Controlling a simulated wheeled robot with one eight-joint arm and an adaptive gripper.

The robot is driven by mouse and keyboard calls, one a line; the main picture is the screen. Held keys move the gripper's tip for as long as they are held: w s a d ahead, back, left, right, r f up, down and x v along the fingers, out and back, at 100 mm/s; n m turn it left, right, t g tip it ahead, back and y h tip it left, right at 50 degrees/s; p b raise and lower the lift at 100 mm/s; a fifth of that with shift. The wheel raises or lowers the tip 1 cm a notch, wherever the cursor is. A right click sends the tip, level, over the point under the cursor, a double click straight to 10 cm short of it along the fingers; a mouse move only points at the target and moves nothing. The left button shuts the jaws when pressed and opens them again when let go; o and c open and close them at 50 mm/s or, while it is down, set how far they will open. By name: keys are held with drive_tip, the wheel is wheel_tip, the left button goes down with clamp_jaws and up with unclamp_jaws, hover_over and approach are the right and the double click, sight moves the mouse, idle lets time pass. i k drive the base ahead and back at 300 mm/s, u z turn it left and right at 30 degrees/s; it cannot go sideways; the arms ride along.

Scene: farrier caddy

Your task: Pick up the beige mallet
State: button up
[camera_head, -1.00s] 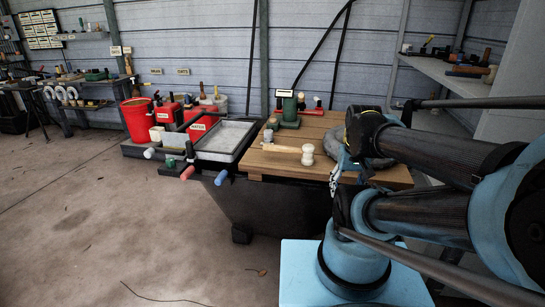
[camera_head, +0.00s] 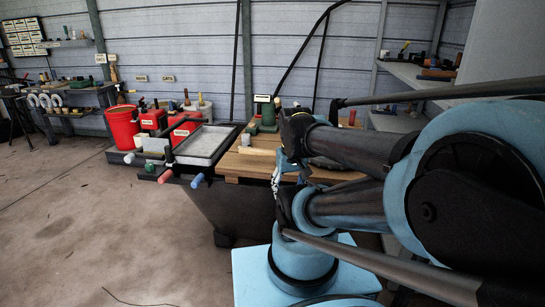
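The beige mallet (camera_head: 256,151) lies on the wooden bench top (camera_head: 232,166). Its pale handle shows and points left; its head is hidden behind my arm and gripper. My gripper (camera_head: 286,168) is at the right end of the visible handle, seen from behind and partly covered by my own wrist. The fingertips are too small and hidden to tell whether they are open, shut or touching the mallet.
A green tool (camera_head: 267,113) and a small beige-topped item (camera_head: 246,139) stand behind the mallet. A grey tray (camera_head: 207,144) adjoins the bench on the left, with red containers (camera_head: 153,120) beyond it. The floor (camera_head: 80,215) at left is mostly clear.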

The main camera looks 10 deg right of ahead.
sight(243, 151)
drive_tip(key=z, duration=1.15)
drive_tip(key=k, duration=0.6)
drive_tip(key=u, duration=2.1)
